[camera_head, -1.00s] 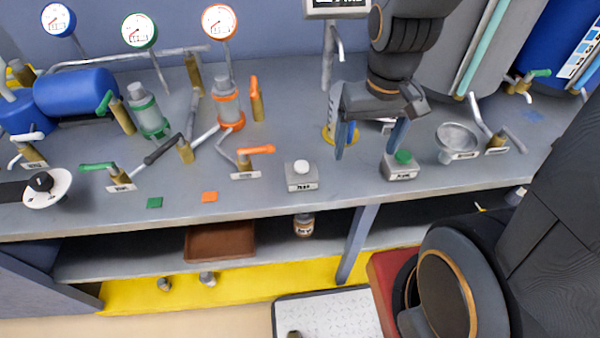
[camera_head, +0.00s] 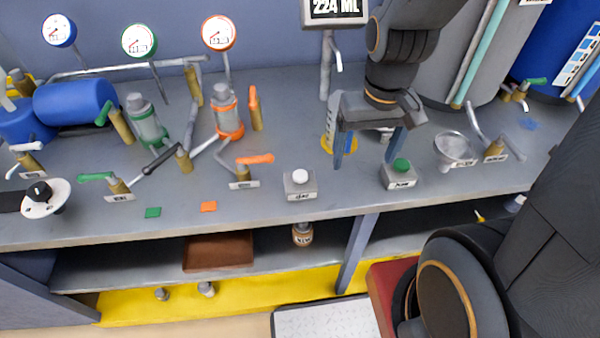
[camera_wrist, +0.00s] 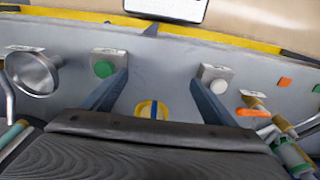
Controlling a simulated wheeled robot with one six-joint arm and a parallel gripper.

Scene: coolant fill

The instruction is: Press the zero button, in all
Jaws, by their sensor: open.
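A small grey box with a white button (camera_head: 300,177) stands near the bench's front edge; its label is too blurred to read surely. It also shows in the wrist view (camera_wrist: 212,79), just right of the right finger. A similar box with a green button (camera_head: 401,167) stands to its right, and in the wrist view (camera_wrist: 105,65) it lies beside the left finger. My gripper (camera_head: 364,162) is open and empty, with its fingers pointing down over the bench between the two boxes. Neither finger visibly presses a button. A display (camera_head: 336,10) reads 224 ML.
A clear graduated cylinder on a yellow base (camera_head: 326,144) stands behind my gripper, partly hidden by a finger. A metal funnel (camera_head: 454,148) is at right. Orange-handled (camera_head: 255,159) and green-handled (camera_head: 97,177) valves stand left. Bare bench lies between the boxes.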

